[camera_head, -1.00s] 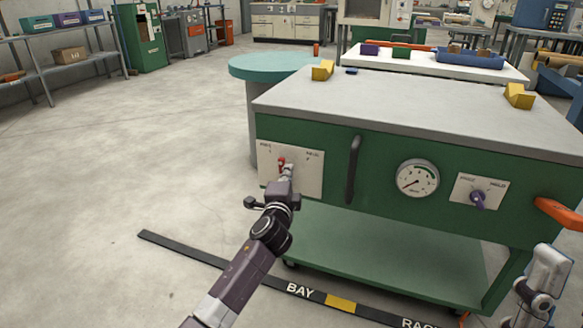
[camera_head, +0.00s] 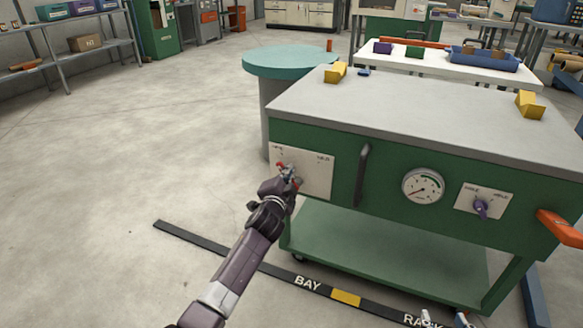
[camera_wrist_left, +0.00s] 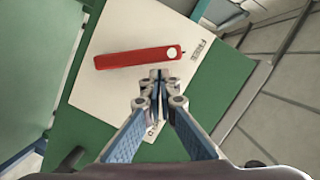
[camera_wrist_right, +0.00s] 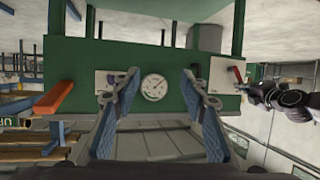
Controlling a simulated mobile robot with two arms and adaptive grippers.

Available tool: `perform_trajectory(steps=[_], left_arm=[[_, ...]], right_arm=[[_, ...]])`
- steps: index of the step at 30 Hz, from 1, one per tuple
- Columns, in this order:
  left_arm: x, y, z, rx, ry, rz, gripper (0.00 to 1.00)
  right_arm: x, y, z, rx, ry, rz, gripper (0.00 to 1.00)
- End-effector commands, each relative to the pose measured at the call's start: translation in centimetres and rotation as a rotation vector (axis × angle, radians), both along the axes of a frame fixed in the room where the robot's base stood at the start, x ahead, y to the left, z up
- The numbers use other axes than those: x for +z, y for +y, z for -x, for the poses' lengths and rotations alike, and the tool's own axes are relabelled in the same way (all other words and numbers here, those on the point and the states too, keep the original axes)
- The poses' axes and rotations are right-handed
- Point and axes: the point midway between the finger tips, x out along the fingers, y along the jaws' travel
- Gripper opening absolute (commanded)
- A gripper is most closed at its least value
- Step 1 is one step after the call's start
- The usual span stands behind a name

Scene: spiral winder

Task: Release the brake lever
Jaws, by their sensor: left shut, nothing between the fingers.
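The red brake lever (camera_wrist_left: 130,60) lies on a pale plate (camera_head: 316,172) at the left end of the green cart's front. The left wrist view shows its round light pivot (camera_wrist_left: 172,52) and a label reading FREE on the plate; another label is mostly hidden by my fingers. My left gripper (camera_wrist_left: 158,76) is shut and empty, its tips close beside the lever near the pivot end. I cannot tell whether they touch it. In the head view, the left gripper (camera_head: 290,176) partly covers the lever. My right gripper (camera_wrist_right: 160,88) is open and empty, facing the cart front.
The cart front also carries a black vertical handle (camera_head: 362,175), a round gauge (camera_head: 423,186), a purple knob (camera_head: 481,208) and an orange handle (camera_head: 560,229). A round teal table (camera_head: 290,62) stands behind. The floor left of the cart is clear.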

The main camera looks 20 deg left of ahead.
Motion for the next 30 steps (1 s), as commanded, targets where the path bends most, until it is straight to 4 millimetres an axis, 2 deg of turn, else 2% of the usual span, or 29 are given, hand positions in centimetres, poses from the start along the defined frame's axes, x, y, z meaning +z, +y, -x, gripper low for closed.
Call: perform_trajectory(steps=[6,12,19,30], left_arm=[[0.1,0.6,0.0,0.002,0.003,0.066,0.0],[-0.1,0.8,0.0,0.001,0.004,0.103,0.0],[-0.2,1.0,0.0,0.001,0.005,0.119,0.0],[-0.3,1.0,0.0,0.002,0.005,0.12,0.0]], right_arm=[[-4.4,-1.5,3.3,-0.017,0.239,0.056,0.4],[-6.6,-2.4,5.7,-0.027,0.37,0.086,0.4],[-7.6,-2.8,6.8,-0.03,0.43,0.099,0.4],[-7.7,-2.8,6.9,-0.031,0.436,0.099,0.4]])
